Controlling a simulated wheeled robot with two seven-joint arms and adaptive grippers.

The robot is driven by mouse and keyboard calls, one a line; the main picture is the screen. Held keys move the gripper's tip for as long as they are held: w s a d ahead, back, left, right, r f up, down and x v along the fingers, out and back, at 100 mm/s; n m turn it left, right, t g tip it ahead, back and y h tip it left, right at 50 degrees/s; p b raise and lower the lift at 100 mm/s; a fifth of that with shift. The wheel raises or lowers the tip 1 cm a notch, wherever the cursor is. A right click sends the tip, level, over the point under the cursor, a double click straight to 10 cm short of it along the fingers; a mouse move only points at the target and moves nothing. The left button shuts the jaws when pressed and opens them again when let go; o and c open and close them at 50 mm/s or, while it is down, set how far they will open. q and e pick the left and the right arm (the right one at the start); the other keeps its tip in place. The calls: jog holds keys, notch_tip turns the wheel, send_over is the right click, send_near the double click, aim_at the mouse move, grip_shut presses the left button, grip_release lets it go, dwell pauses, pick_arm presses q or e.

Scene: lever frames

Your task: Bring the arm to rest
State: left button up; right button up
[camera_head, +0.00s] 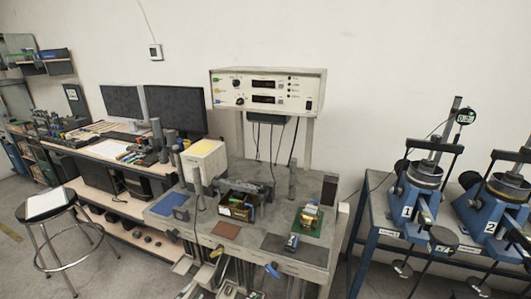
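Two blue lever frames stand on a blue-legged stand at the right, the one marked 1 (403,203) and the one marked 2 (484,212). Each has a grey cylindrical cell on top, dark bars and upright posts. A round dial gauge (465,117) sits at the top of frame 1's post. Round dark discs hang or stand low in front of the frames. The right side of frame 2 is cut off by the picture edge. Neither of my grippers shows in the head view.
A grey workbench (265,243) in the middle holds small parts, mats and a dark parts box (237,206). A white instrument box (267,91) stands above it. A desk with two monitors is at the left, with a round stool (47,206) before it.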

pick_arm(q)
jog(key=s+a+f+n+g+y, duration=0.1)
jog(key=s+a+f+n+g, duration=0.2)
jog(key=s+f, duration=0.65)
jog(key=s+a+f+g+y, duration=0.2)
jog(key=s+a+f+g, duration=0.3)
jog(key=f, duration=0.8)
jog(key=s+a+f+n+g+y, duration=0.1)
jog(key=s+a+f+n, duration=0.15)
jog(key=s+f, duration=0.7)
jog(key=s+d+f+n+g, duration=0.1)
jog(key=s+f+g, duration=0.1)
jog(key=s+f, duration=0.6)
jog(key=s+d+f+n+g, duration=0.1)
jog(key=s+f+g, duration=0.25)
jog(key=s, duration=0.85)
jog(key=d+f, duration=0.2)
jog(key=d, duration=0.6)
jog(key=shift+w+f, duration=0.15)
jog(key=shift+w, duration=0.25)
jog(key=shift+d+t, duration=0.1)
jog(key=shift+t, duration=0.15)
